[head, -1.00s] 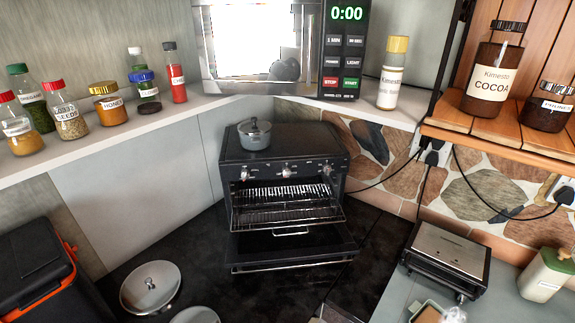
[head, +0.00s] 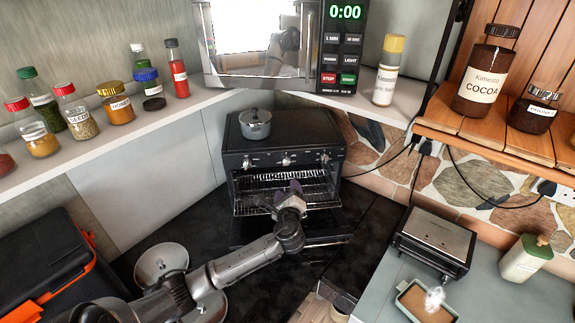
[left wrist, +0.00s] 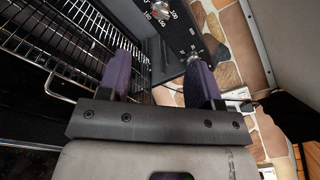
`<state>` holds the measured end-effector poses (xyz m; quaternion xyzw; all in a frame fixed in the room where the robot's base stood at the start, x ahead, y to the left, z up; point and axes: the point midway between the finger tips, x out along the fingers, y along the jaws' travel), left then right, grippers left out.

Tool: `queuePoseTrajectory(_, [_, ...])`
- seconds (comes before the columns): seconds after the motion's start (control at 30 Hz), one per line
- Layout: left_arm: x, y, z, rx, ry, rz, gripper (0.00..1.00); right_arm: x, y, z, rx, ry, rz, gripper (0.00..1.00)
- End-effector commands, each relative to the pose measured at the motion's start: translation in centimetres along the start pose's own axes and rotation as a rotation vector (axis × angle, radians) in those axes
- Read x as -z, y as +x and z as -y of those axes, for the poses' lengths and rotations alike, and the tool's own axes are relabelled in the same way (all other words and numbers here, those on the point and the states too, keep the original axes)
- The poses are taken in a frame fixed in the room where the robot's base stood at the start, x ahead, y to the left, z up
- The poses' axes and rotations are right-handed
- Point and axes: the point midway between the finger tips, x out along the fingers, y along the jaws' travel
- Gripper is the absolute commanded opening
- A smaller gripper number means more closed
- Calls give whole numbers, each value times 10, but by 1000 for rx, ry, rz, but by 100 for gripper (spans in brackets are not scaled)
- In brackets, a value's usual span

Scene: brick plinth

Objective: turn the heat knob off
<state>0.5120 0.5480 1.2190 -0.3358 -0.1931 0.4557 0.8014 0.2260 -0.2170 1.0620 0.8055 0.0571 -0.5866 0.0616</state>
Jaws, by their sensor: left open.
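The black toaster oven (head: 285,135) has its door down and three silver knobs along its upper front: a left knob (head: 246,162), a middle knob (head: 287,160) and a right knob (head: 325,158). The labels are too small to tell which is the heat knob. My left gripper (head: 289,188) is open in front of the oven, below the middle knob, and appears apart from it. The left wrist view shows its purple fingers (left wrist: 161,72) spread, one knob (left wrist: 160,10) beside printed numbers, and another knob (left wrist: 194,58) partly hidden by the right finger.
The lowered oven door (head: 330,230) and wire rack (head: 268,196) lie close to my left gripper. A grey pot (head: 255,124) stands on the oven. The microwave (head: 270,45) is on the shelf above. A sandwich press (head: 435,243) stands at the right.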

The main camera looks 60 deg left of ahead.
Motion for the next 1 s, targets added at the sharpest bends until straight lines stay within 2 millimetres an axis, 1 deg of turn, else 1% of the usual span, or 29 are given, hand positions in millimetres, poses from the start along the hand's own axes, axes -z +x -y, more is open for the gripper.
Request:
queuePoseTrajectory(0.13, [0,2,1,2,71,-3,59,0,-1,0,0,0,0,47])
queuePoseTrajectory(0.27, [0,13,2,1,84,-2,59,1,-4,0,0,0,0,47])
queuePoseTrajectory(0.37, [-1,29,2,-1,84,-2,59,2,-8,0,0,0,0,47])
queuePoseTrajectory(0.5, [-1,57,2,-2,83,-2,59,4,-13,-1,0,-1,-1,47])
queuePoseTrajectory(0.7, [0,92,1,-2,80,-2,59,6,-18,-1,-1,-2,-1,47])
queuePoseTrajectory(0.8, [0,106,1,-2,80,-3,59,6,-20,-1,-2,-2,-1,47])
queuePoseTrajectory(1.0, [1,126,1,0,80,-4,59,6,-21,-2,-2,-3,-1,47])
